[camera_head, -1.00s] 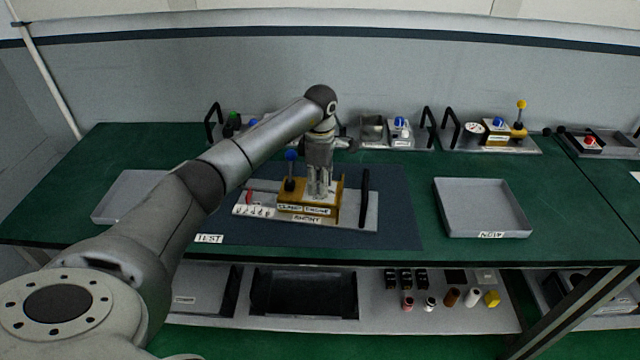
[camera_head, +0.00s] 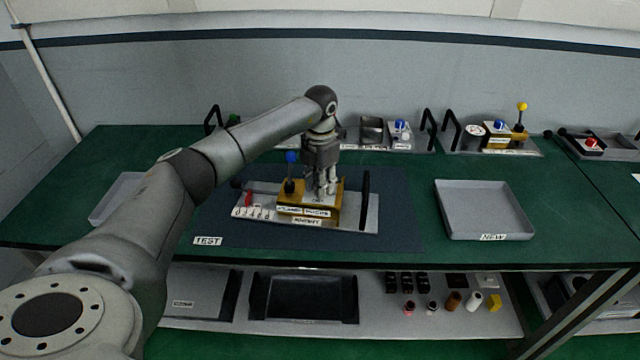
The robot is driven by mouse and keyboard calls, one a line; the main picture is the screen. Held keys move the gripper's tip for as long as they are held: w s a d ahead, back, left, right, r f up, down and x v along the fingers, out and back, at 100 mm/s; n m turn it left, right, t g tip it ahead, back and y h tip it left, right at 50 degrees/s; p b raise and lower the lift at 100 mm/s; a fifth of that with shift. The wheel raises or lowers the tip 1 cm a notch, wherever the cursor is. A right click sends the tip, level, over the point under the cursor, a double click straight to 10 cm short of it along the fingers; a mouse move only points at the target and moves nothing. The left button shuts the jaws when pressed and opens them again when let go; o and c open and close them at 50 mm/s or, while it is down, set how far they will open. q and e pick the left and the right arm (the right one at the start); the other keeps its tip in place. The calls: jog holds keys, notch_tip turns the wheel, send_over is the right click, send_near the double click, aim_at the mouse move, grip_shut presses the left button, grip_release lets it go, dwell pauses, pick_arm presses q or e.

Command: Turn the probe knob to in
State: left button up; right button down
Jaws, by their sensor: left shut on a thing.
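My left gripper (camera_head: 325,190) points down onto the top of a yellow box-shaped unit (camera_head: 322,216) with white labels on its front. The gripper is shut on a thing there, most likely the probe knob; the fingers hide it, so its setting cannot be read. The unit stands on a light grey plate (camera_head: 262,208) with black handles at its ends. A blue-topped lever (camera_head: 291,158) rises from the unit's left side, left of the gripper. My right gripper is not in view.
The plate lies on a dark mat labelled TEST (camera_head: 398,225). An empty grey tray (camera_head: 484,208) labelled NEW stands to the right. Several instrument plates, one with a yellow-balled lever (camera_head: 521,107), line the back. A shelf below holds small parts. Green table is clear between.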

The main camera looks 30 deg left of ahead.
pick_arm(q)
jog(key=shift+n, duration=1.3)
jog(key=o, duration=1.1)
jog(key=shift+c, duration=0.2)
notch_tip(320, 180, up, 12)
jog(key=shift+w, duration=0.1)
